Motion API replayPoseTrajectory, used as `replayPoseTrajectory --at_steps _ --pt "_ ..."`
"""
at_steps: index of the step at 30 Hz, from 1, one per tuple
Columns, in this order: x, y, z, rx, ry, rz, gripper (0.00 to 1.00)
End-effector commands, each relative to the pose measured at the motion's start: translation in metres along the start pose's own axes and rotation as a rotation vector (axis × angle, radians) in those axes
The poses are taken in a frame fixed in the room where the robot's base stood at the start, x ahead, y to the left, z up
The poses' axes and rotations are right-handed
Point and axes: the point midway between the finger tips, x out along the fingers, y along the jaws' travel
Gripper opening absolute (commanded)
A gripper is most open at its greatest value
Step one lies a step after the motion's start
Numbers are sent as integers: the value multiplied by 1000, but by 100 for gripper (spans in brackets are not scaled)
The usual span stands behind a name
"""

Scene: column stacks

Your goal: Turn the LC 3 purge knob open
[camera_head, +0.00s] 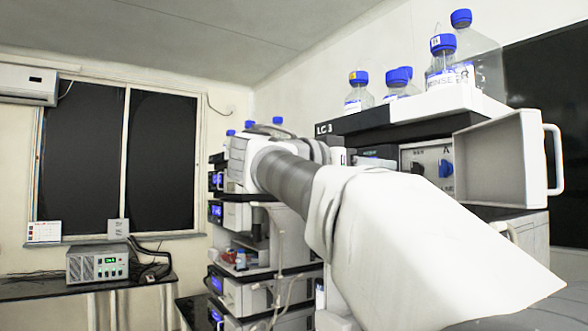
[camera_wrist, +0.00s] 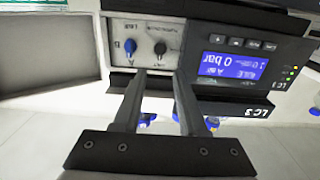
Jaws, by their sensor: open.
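The LC 3 unit shows upside down in the wrist view, with its dark display panel (camera_wrist: 240,65) lit and its LC 3 label (camera_wrist: 257,111). Beside the display is a pale knob panel (camera_wrist: 145,30) with a blue knob (camera_wrist: 129,47) and a dark knob (camera_wrist: 160,48). Their lettering is too small to tell surely which is the purge knob. In the head view the blue knob (camera_head: 445,168) shows too. My gripper (camera_wrist: 159,73) is open and empty, its fingers pointing at the knob panel's lower part, apart from both knobs.
A pale door (camera_head: 505,155) with a handle stands open at the right of the knob panel. Blue-capped bottles (camera_head: 444,62) stand on top of the stack. Another stack of units (camera_head: 245,295) stands at the left, with a grey box (camera_head: 97,263) on a bench beyond.

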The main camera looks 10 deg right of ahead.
Motion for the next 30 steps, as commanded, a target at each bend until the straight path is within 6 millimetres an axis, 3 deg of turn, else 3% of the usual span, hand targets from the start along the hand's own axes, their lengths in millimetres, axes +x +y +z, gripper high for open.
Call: replayPoseTrajectory --at_steps 6,13,18,27,30 --pt "49 2 -1 0 -1 4 41" --pt "87 1 -2 0 0 2 41" --pt "99 0 0 -1 0 0 41" --pt "101 0 0 0 0 0 41" --pt "101 0 0 0 0 -1 25"
